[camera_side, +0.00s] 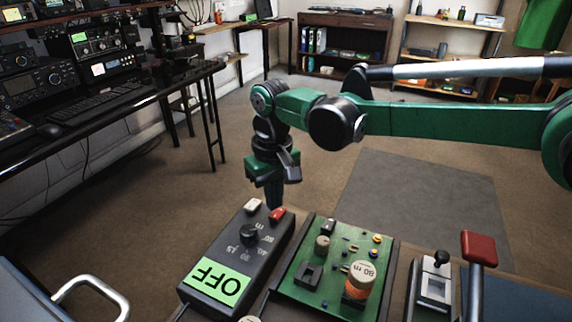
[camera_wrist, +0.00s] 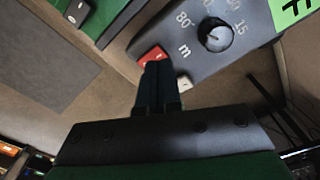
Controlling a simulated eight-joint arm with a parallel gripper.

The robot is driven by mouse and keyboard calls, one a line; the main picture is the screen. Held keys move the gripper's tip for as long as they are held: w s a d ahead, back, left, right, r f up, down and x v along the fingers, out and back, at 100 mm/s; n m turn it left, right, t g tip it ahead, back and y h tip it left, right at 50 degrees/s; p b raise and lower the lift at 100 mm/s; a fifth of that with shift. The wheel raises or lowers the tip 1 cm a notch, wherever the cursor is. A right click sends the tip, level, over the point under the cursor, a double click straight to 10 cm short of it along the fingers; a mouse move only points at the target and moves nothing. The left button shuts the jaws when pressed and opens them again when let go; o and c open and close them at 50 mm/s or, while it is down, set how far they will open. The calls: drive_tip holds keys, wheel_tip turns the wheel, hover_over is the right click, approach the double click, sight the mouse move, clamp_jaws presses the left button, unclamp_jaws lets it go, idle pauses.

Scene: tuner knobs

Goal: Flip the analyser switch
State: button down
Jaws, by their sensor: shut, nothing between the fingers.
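The analyser (camera_side: 222,262) is a dark box with a bright green display (camera_side: 218,284) that reads OFF, upside down in the side view. On its far end sit a red rocker switch (camera_side: 277,214) and a white button (camera_side: 253,205). A black band knob (camera_side: 249,234) is in the middle. My gripper (camera_side: 274,204) is shut and empty, pointing down at the red switch. In the wrist view my fingertips (camera_wrist: 159,68) overlap the lower part of the red switch (camera_wrist: 153,56), with the white button (camera_wrist: 184,82) beside them. Whether they touch the switch I cannot tell.
A green circuit board (camera_side: 318,275) with an orange coil (camera_side: 357,287) and small knobs stands right of the analyser. Further right are a white-plated lever (camera_side: 436,277) and a red-topped handle (camera_side: 478,248). A metal handle (camera_side: 95,292) is at lower left.

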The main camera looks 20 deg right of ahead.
sight(275, 216)
drive_tip(key=shift+f, duration=1.15)
idle(0.8)
drive_tip(key=shift+r, duration=3.5)
drive_tip(key=s+d+r+m+t, duration=0.1)
drive_tip(key=s+d+r+t, duration=0.2)
drive_tip(key=d, duration=0.5)
drive_tip(key=s+d+r+m+t, duration=0.1)
drive_tip(key=s+d+r+t, duration=0.1)
drive_tip(key=s+d, duration=0.45)
drive_tip(key=s+d+f+m+t, duration=0.1)
drive_tip(key=s+d+f+t, duration=0.1)
drive_tip(key=s+d+f, duration=0.2)
drive_tip(key=d, duration=0.3)
